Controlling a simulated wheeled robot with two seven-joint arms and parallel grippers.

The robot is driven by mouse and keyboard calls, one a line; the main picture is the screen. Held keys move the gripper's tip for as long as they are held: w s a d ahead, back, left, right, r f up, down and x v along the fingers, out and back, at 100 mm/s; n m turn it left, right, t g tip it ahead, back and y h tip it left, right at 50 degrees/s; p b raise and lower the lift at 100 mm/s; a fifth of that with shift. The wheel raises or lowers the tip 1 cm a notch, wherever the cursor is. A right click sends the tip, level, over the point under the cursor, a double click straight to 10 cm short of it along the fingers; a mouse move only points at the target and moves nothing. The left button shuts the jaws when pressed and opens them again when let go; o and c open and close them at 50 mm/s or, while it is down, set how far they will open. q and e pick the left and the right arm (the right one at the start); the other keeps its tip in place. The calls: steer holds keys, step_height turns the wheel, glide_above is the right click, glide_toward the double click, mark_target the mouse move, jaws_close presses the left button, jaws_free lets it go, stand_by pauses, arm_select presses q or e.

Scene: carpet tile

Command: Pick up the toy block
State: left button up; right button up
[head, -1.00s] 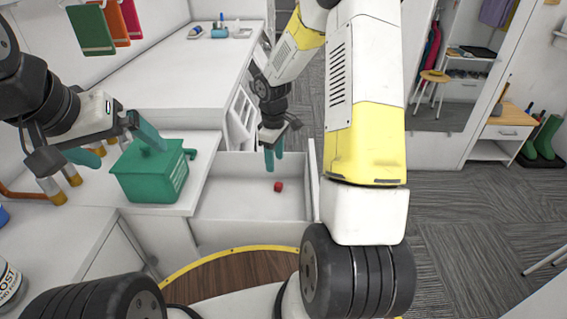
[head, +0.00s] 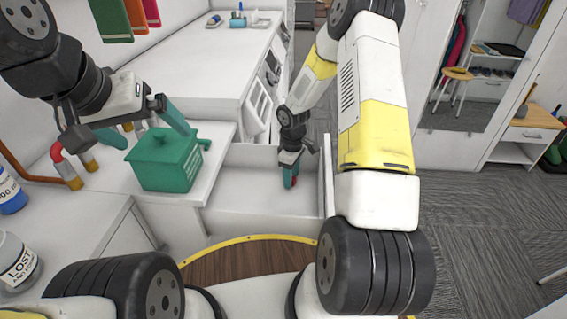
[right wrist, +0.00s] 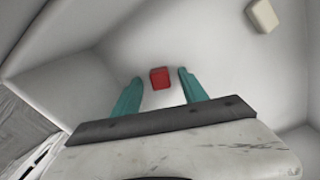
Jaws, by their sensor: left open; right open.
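The red toy block (right wrist: 160,78) lies on the floor of the open white drawer (head: 235,190). In the head view, a sliver of the block (head: 294,181) shows at my right gripper's fingertips. My right gripper (head: 289,180) is open and reaches down into the drawer. In the right wrist view its two teal fingers (right wrist: 159,80) stand on either side of the block, with gaps showing. My left gripper (head: 157,138) is open and empty of any visible object, over the green lidded box (head: 168,168).
A small cream block (right wrist: 262,15) lies apart in the drawer in the right wrist view. The drawer's side wall (head: 327,185) rises close to the right gripper. The green box stands on the white counter left of the drawer. Bottles (head: 15,262) stand at lower left.

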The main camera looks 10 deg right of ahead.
jaws_close()
steer(key=shift+r, duration=0.15)
